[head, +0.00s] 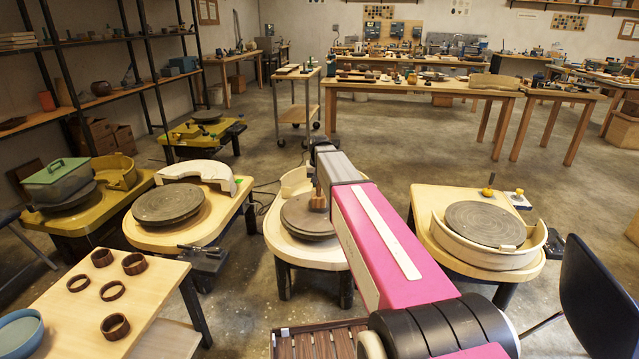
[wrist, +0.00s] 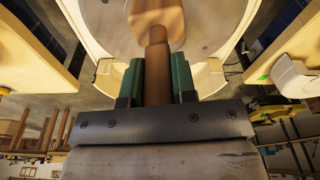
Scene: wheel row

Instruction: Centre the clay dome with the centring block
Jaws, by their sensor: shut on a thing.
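My gripper (wrist: 158,66) shows in the wrist view, its two green-padded fingers shut on the brown handle of the centring block (wrist: 157,16). The block's wooden face is at the top of that view, over the pale round wheel head (wrist: 205,25). In the head view my arm hides the gripper. A small brown shape (head: 318,198) stands on the middle wheel head (head: 299,220); I cannot tell whether it is block or clay. I cannot make out the clay dome for certain in either view, nor whether the block touches it.
The middle wheel has a cream splash pan (head: 294,181). Bare wheels stand left (head: 168,204) and right (head: 485,224). A table (head: 50,300) with dark rings is at front left. A dark chair (head: 598,295) stands at front right.

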